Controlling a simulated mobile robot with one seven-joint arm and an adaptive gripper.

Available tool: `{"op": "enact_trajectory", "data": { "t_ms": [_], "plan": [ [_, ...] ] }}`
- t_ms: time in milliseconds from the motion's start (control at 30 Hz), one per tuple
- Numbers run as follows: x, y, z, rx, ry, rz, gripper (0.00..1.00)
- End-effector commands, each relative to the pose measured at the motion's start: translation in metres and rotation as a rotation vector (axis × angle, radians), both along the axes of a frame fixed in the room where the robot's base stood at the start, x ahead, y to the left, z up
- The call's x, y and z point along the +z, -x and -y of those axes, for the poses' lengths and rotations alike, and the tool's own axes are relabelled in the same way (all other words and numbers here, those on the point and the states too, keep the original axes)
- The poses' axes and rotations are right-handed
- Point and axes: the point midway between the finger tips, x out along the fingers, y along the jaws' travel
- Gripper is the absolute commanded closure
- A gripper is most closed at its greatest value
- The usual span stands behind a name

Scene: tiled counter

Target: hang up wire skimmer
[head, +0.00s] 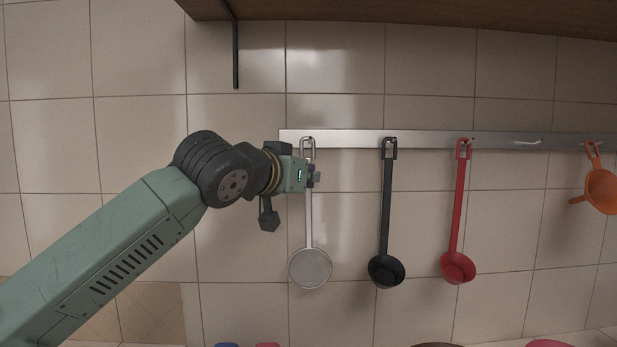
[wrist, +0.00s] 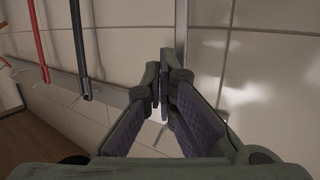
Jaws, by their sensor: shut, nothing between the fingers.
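The wire skimmer (head: 310,268) has a round pale grey head and a long thin handle. It hangs upright below the left end of the metal rail (head: 350,138), its top loop at the leftmost hook. Whether the loop is fully seated cannot be told. My gripper (head: 316,176) is at the upper handle, just below the rail, and hides part of it. In the wrist view my gripper (wrist: 164,88) is shut and empty, and a grey strip that looks like the skimmer's handle (wrist: 181,28) runs behind the fingers.
A black ladle (head: 386,215) and a red ladle (head: 459,215) hang to the right of the skimmer. A wooden shelf (head: 430,15) with a dark bracket (head: 235,55) is above.

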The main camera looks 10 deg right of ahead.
Motion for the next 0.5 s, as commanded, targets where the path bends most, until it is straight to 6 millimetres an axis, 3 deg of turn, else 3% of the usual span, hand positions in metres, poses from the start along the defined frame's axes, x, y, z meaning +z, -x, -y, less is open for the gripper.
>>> {"op": "enact_trajectory", "data": {
  "t_ms": [500],
  "plan": [
    [-0.0004,0.0053,-0.0007,0.000,-0.001,0.001,1.00]
  ]
}}
